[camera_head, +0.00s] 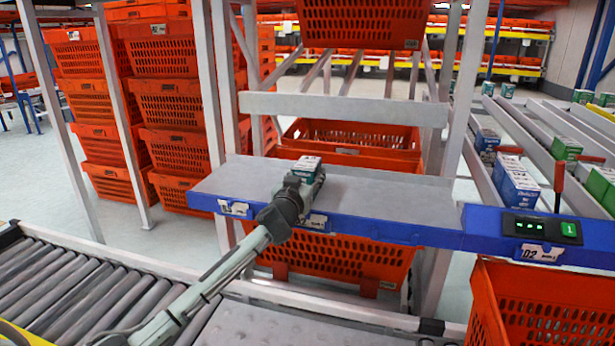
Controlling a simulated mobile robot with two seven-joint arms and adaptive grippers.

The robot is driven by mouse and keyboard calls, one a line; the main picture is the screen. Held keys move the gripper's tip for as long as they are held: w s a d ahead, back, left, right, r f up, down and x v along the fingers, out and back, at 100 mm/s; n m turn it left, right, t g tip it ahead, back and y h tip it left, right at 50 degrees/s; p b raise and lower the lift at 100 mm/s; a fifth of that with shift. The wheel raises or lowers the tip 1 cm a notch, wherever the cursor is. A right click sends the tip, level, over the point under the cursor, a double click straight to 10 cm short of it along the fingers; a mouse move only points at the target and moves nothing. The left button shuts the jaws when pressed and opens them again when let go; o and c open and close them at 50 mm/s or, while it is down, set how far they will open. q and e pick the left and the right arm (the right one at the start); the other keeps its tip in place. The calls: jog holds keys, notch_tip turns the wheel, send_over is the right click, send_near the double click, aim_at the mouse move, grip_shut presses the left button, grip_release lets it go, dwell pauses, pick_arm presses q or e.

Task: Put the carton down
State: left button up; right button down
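A small green and white carton (306,168) is at the tip of my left gripper (305,182), over the grey top of the blue-edged shelf (390,190). The gripper's fingers are at the carton's near end and appear closed on it. They hide its lower part, so I cannot tell whether it touches the shelf. My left arm reaches in from the lower left. My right gripper is not in view.
The shelf top is clear on both sides of the carton. An orange tote (340,262) is below it, and another (540,310) is at lower right. Blue boxes (515,185) and green boxes (566,148) lie on the right racks. A roller conveyor (80,295) is at lower left.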

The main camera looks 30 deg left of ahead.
pick_arm(q)
jog(key=o, duration=1.5)
jog(key=shift+f, duration=0.1)
jog(key=shift+c, duration=0.2)
